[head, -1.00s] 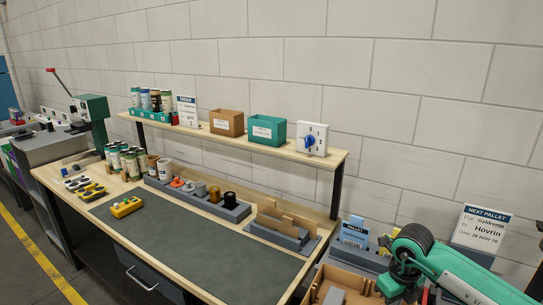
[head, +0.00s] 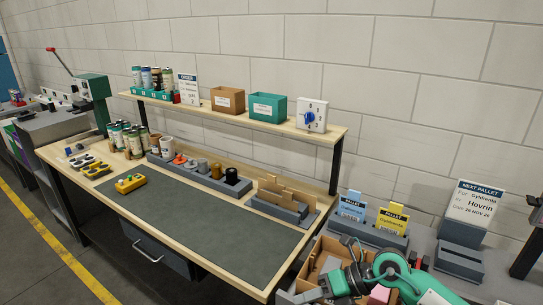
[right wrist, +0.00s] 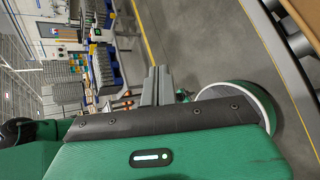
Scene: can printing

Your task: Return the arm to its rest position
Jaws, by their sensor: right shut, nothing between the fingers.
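My right arm (head: 393,268), green with dark joints, comes in at the bottom right of the head view, over the cardboard box. My right gripper (head: 302,296) is low at the bottom edge, left of that arm and near the front right corner of the bench. In the right wrist view the grey fingers (right wrist: 157,87) are together with nothing between them, and open floor shows behind them. My left gripper is not in view.
The cardboard box (head: 311,254) lies partly under my right arm. Behind it stand blue (head: 352,207) and yellow (head: 392,221) pallet cards and a NEXT PALLET sign (head: 475,203). The workbench mat (head: 200,221) is mostly clear, with a yellow button box (head: 130,183) on it.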

